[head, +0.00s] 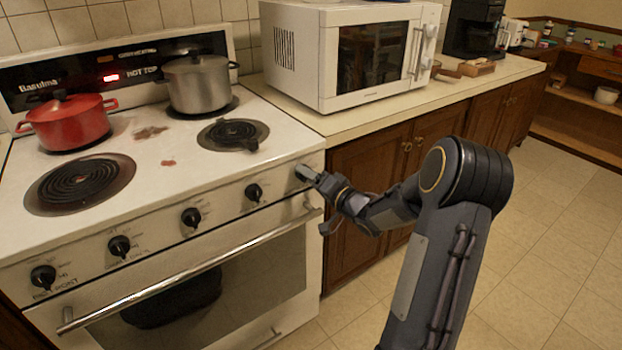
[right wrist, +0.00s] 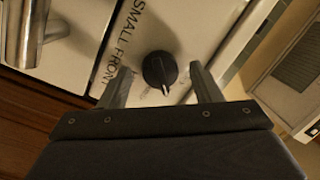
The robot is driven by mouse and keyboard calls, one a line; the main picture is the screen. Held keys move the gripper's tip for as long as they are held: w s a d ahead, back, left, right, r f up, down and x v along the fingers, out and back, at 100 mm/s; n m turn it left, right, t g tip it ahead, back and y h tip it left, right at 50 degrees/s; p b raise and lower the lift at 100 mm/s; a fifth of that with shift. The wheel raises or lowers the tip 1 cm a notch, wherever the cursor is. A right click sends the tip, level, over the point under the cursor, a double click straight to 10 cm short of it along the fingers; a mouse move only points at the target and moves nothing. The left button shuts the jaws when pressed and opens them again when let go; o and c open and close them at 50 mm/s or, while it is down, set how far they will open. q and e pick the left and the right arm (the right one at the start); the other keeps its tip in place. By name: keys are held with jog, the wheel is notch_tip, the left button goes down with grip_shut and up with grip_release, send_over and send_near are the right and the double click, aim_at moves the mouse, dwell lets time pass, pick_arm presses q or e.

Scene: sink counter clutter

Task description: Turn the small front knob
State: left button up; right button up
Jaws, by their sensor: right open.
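The small front knob (right wrist: 159,70) is black and round with a pale pointer mark. It sits on the white stove panel beside the printed words "SMALL FRONT" in the right wrist view. My right gripper (right wrist: 160,85) is open, with one finger on each side of the knob. I see gaps between the fingers and the knob, so it does not look gripped. In the head view my right gripper (head: 308,174) is at the right end of the stove's front panel and hides most of this knob. My left gripper is not in view.
Several other black knobs, such as this one (head: 254,192), line the panel. The oven handle (head: 190,283) runs below them. A red pot (head: 68,122) and a steel pot (head: 198,84) stand on the stove. A microwave (head: 345,55) is on the counter at right.

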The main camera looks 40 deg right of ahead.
jog(key=c, duration=1)
jog(key=shift+n, duration=0.3)
jog(key=shift+r+n+g+h+b, duration=0.2)
jog(key=shift+n+b, duration=0.45)
jog(key=shift+n, duration=1.25)
jog(key=shift+f+n+g+h+b, duration=0.2)
jog(key=shift+n+b, duration=0.45)
jog(key=shift+n, duration=1.25)
jog(key=shift+r, duration=0.1)
jog(key=o, duration=1)
